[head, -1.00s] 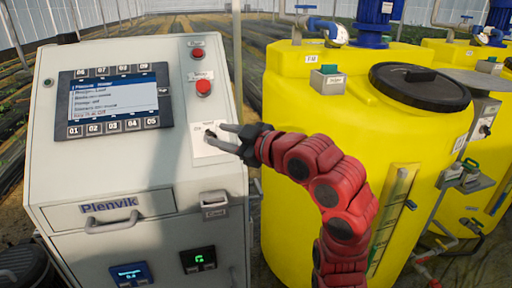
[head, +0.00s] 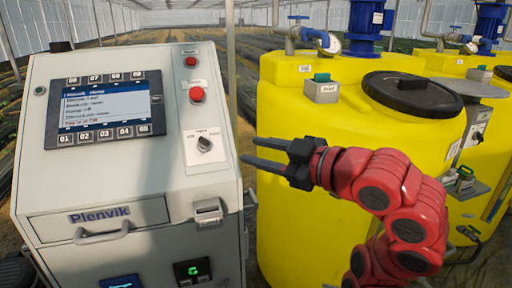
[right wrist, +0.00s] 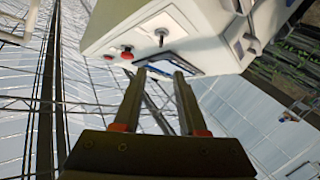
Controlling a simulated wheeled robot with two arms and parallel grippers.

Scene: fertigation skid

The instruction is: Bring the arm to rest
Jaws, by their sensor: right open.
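My right arm, red with dark joints, comes in from the lower right in the head view. Its gripper (head: 268,152) is open and empty, with its two fingers pointing left in front of the gap between the control cabinet (head: 130,185) and the yellow tank (head: 300,120). In the right wrist view the same gripper (right wrist: 160,82) shows its two fingers apart with nothing between them. The rotary switch (head: 205,144) on the cabinet stands clear of the fingers; it also shows in the right wrist view (right wrist: 161,34). My left gripper is not in view.
The cabinet carries a screen (head: 107,105), two red buttons, the upper (head: 191,61) and lower (head: 197,95), a drawer handle (head: 102,234) and a latch (head: 208,211). A black lid (head: 412,95) and a small box with a green top (head: 321,88) sit on the tank.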

